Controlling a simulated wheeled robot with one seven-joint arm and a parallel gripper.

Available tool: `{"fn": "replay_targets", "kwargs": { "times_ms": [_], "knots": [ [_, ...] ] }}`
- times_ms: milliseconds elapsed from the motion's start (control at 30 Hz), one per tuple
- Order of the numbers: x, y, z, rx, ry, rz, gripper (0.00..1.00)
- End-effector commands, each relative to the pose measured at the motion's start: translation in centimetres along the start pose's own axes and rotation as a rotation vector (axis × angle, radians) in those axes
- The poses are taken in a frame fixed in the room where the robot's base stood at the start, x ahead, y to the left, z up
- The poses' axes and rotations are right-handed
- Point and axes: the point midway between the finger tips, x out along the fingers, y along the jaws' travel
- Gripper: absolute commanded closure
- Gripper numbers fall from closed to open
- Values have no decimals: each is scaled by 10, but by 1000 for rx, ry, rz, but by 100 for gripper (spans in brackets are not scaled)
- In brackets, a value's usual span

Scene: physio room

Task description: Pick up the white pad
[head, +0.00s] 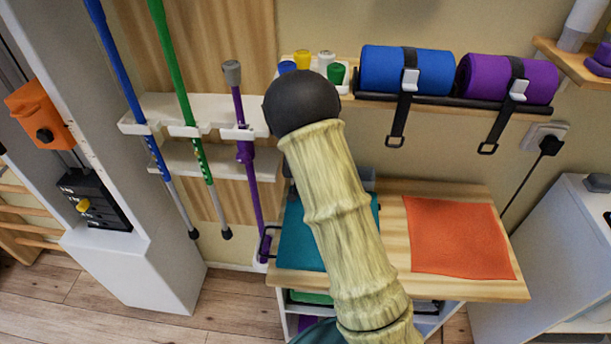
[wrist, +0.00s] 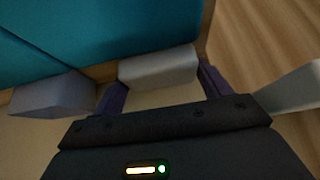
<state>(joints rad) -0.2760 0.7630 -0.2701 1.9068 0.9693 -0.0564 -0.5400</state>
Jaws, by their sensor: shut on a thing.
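In the wrist view my gripper (wrist: 158,78) has its two purple fingers on either side of a pale grey-white block, the white pad (wrist: 158,66). The fingers are shut on it. The pad is close to the edge of a teal mat (wrist: 100,28). I cannot tell whether the pad still touches the surface below it. In the head view my arm covers the middle of the picture, and the gripper and the pad cannot be made out there.
A second grey block (wrist: 50,95) lies left of the fingers. The wooden table top (head: 393,215) bears the teal mat and an orange cloth (head: 458,238). Above are blue (head: 385,70) and purple (head: 490,78) rolls; walking sticks (head: 180,85) stand at left.

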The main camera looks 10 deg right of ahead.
Motion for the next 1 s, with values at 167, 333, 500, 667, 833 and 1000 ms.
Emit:
{"fn": "replay_targets", "kwargs": {
  "times_ms": [167, 333, 500, 667, 833, 1000],
  "knots": [
    [-26, -1, -18, -2, 4, 0, 45],
    [-49, -1, -33, -1, 4, 0, 45],
    [-58, 0, -14, 3, 1, 0, 45],
    [-73, 0, 9, 0, 0, -1, 45],
    [-95, 0, 43, 0, 0, -2, 45],
    [-121, -1, 82, -2, 0, -2, 45]
  ]
}}
